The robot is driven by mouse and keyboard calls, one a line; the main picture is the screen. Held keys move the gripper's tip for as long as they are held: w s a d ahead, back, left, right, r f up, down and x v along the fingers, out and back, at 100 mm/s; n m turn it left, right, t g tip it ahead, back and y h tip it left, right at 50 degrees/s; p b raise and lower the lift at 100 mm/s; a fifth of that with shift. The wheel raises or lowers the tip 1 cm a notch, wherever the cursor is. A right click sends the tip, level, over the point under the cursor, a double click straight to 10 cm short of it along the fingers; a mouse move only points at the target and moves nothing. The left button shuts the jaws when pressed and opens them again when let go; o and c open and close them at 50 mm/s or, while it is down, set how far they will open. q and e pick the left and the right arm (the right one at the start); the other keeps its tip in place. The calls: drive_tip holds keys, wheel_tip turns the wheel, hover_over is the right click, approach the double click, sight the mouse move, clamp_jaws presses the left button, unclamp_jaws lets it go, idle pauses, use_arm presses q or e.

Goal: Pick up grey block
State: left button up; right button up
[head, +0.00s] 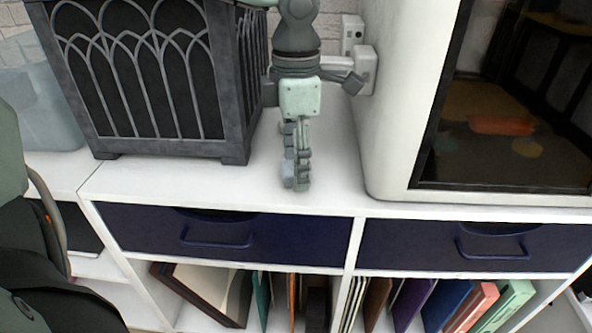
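A small pale grey block (287,172) shows at the fingertips of my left gripper (296,178), above or on the white shelf top. The fingers point down and are seen nearly edge-on, and they cover part of the block. I cannot tell whether they are closed on it or only around it, nor whether the block touches the shelf. My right gripper is not in view.
A dark grey lantern-like box (160,148) with arched lattice stands left of the gripper. A large white cabinet with a dark glass front (400,170) stands right. The white shelf top (200,185) is clear in front, above blue drawers (235,250).

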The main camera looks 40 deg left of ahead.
use_arm(q)
drive_tip(key=c, duration=1.2)
drive_tip(key=shift+r, duration=0.1)
drive_tip(key=shift+c, duration=0.2)
